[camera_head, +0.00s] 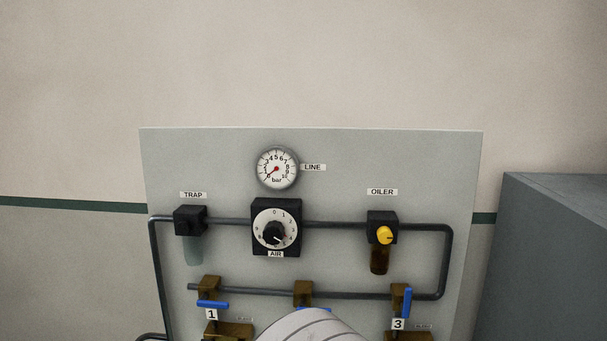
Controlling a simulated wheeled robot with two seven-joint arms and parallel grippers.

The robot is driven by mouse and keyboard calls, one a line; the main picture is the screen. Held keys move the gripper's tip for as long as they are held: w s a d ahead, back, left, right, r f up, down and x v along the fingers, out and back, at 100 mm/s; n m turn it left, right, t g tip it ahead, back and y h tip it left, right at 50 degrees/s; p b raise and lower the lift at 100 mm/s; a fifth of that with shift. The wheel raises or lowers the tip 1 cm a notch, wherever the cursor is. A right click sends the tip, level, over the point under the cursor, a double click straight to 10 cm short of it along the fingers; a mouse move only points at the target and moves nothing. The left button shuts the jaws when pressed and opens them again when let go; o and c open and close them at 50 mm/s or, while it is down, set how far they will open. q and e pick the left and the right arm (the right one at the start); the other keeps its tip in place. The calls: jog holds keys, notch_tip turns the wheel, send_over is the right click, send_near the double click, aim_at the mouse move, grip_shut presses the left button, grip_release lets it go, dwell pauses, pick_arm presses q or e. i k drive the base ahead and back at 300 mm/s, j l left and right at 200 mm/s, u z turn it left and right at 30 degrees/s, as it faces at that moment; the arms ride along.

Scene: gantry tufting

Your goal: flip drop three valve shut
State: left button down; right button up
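The drop three valve is a brass body (398,292) on the lower pipe at the right. Its blue lever (407,301) stands upright, roughly in line with the downward drop, beside the number 3 tag (398,324). The drop one valve at the left has a blue lever (213,304) lying sideways, above the number 1 tag (211,314). The middle valve's brass body (303,289) shows only at its top; a pale rounded part, likely my own arm, hides what is below. Neither gripper is in view, and nothing is seen touching the drop three lever.
The grey panel (350,150) carries a round LINE gauge (277,169), a black AIR dial (275,234), a TRAP unit (190,221) and an OILER with yellow knob (384,235). A grey cabinet (560,250) stands at the right. Space above the panel is clear.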

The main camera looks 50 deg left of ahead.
aim_at(405, 306)
jog(key=u, duration=1.5)
